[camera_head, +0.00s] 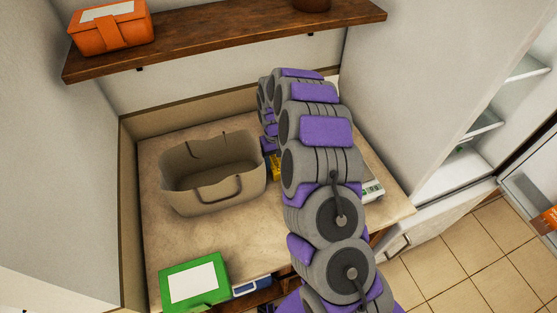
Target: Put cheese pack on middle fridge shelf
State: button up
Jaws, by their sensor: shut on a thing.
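A small yellow pack (275,168), which I take to be the cheese pack, shows at the counter beside the basket. Most of it is hidden behind my arm. My gripper (269,150) points down over it and is shut on it; the fingertips are mostly hidden. I cannot tell whether the pack still touches the counter. The open white fridge is at the right, with an upper shelf (527,68), a middle shelf (484,123) and a lower surface (462,165) partly in view.
A beige basket (185,190) stands left of the gripper. A green box (194,284), a blue item (252,286) and a white item (373,190) are on the counter (160,235). A wooden shelf (230,38) holds an orange case (110,28). The fridge door (522,188) stands open.

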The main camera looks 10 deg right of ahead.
jog(key=shift+a, duration=0.15)
jog(key=o, duration=1.2)
jog(key=shift+d, duration=0.9)
